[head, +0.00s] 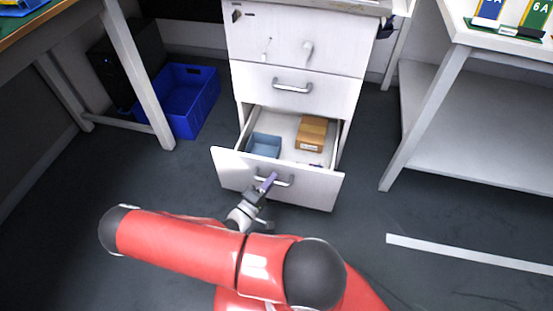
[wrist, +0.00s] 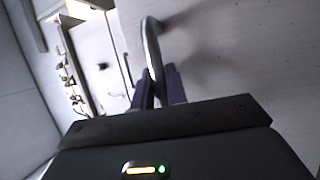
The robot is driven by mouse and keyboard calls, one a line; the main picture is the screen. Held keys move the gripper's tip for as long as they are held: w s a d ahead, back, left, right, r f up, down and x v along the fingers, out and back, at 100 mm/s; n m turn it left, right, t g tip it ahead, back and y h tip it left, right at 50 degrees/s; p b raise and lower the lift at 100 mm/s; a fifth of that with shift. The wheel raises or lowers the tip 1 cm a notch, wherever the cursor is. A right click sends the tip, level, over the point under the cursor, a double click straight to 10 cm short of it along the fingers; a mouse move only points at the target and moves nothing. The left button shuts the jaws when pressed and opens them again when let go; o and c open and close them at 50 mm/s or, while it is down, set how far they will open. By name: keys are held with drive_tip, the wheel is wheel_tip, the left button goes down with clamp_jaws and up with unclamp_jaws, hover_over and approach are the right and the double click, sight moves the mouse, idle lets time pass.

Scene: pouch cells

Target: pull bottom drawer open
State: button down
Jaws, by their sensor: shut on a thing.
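The bottom drawer (head: 310,189) of the white cabinet stands pulled out, and its inside shows from above in the head view. Its curved metal handle (head: 287,182) is on the drawer front. My gripper (head: 268,181) is at the left part of this handle and shut on it. In the wrist view the handle (wrist: 151,45) runs between the two dark fingers of my gripper (wrist: 160,88). A blue bin (head: 264,145) and a brown cardboard box (head: 311,133) lie inside the drawer.
The drawers above (head: 295,92) are closed. A blue crate (head: 192,100) stands on the floor to the left, beside a table leg. A white shelved table (head: 470,120) stands to the right. The dark floor in front of the drawer is clear apart from my arm.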

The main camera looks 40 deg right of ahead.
drive_tip(key=s+a, duration=0.5)
drive_tip(key=a, duration=0.1)
drive_tip(key=shift+p, duration=0.3)
drive_tip(key=c, duration=1.4)
unclamp_jaws()
drive_tip(key=v, duration=0.7)
drive_tip(key=shift+a+b, duration=0.35)
drive_tip(key=shift+s+f, duration=0.1)
